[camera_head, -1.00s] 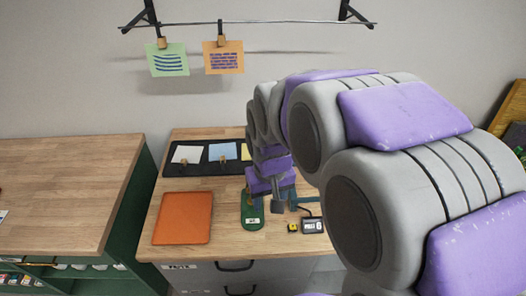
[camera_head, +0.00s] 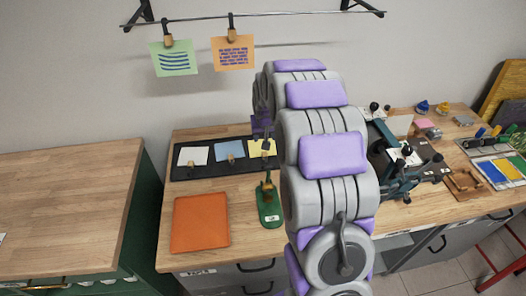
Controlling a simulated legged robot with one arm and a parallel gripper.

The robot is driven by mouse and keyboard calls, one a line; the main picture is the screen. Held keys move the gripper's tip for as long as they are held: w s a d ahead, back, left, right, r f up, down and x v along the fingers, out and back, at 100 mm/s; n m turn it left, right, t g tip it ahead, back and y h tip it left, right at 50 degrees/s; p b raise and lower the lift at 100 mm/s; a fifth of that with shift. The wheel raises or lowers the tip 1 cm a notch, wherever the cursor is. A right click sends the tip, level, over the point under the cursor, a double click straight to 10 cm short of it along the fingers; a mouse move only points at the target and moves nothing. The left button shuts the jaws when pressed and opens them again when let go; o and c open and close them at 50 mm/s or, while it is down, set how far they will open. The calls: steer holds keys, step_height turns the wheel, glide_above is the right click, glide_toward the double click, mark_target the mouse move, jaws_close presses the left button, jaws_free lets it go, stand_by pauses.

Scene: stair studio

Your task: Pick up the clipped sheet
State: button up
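Three sheets, each with a small clip, lie in a black tray (camera_head: 222,171) on the wooden desk: a white sheet (camera_head: 193,155), a blue sheet (camera_head: 228,150) and a yellow sheet (camera_head: 256,150). My gripper (camera_head: 264,138) is small and partly hidden behind my arm. It appears over or just behind the yellow sheet; I cannot tell whether it touches it. Its fingers are too small to show open or shut. A green sheet (camera_head: 175,62) and an orange sheet (camera_head: 232,54) hang by clips from a rail (camera_head: 280,14) on the wall.
An orange pad (camera_head: 200,222) and a green device (camera_head: 269,205) stand on the desk in front of the tray. A press-like machine (camera_head: 398,160) and a tray of coloured blocks (camera_head: 502,172) are on the right. A bare wooden counter (camera_head: 65,210) is at left.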

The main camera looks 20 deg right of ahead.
steer(key=x, duration=0.3)
steer(key=b, duration=0.2)
glide_above(266, 154)
steer(key=s, duration=0.2)
steer(key=f, duration=0.7)
steer(key=shift+w+d+f, duration=0.2)
steer(key=shift+d+f, duration=0.1)
steer(key=shift+f, duration=0.05)
steer(key=shift+w+a+f, duration=0.1)
steer(key=shift+a, duration=0.25)
steer(key=shift+w+a+f+b, duration=0.15)
steer(key=shift+a+f+b, duration=0.6)
steer(key=shift+a+f, duration=0.3)
steer(key=d+f, duration=0.1)
steer(key=w+d+f, duration=0.1)
steer(key=shift+f+b, duration=0.35)
steer(key=shift+b, duration=0.05)
steer(key=shift+d, duration=0.35)
steer(key=shift+a+r, duration=0.1)
steer(key=shift+a, duration=0.75)
steer(key=c, duration=0.9)
steer(key=shift+d, duration=0.55)
jaws_close()
